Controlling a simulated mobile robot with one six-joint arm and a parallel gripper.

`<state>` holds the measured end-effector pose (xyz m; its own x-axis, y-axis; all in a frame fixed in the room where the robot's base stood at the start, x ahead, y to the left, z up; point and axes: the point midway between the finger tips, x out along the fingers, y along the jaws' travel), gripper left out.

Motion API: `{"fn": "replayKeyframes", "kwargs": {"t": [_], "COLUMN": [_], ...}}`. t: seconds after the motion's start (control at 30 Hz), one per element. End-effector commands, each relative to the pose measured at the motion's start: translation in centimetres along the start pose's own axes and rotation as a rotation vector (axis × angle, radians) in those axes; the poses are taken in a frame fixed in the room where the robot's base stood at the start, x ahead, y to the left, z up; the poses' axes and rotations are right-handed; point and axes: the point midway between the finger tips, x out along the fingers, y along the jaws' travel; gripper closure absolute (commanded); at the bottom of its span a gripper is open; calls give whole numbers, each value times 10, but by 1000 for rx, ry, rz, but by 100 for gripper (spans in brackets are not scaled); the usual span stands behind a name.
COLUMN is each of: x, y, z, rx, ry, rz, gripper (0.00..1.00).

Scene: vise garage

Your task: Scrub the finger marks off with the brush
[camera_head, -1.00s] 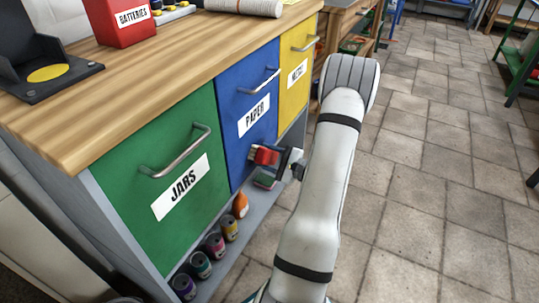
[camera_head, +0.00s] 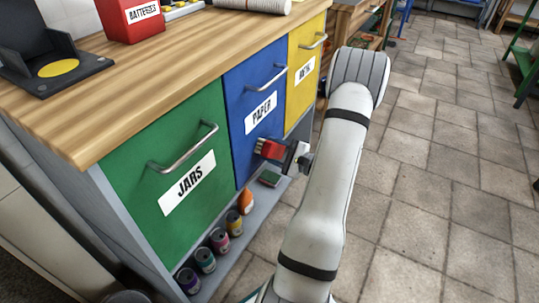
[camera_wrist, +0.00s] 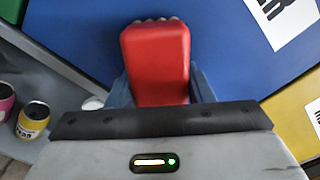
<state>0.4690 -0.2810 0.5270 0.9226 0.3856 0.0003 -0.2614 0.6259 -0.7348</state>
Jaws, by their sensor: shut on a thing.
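My gripper (camera_head: 288,154) is shut on a red brush (camera_head: 270,149) in front of the lower part of the blue PAPER drawer (camera_head: 246,140). In the wrist view the red brush (camera_wrist: 157,62) lies between the jaws, its far end with pale bristles toward the blue drawer front (camera_wrist: 90,30). I cannot tell whether the bristles touch the drawer. No finger marks can be made out; the brush and gripper hide part of the blue front.
The green JARS drawer (camera_head: 165,150) and yellow drawer (camera_head: 303,70) flank the blue one, each with a protruding metal handle. Several small cans (camera_head: 220,240) stand on the low shelf (camera_head: 262,215) below. The tiled floor (camera_head: 440,180) at right is clear.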

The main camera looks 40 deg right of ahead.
Motion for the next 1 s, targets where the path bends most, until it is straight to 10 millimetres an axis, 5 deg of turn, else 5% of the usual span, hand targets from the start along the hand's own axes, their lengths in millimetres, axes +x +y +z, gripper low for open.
{"fn": "replayKeyframes", "kwargs": {"t": [0.43, 1.0], "x": [2, 5], "y": [-12, 16], "z": [-14, 17], "rx": [1, 2], "ry": [1, -1], "rz": [-1, 1], "gripper": [82, 86]}}
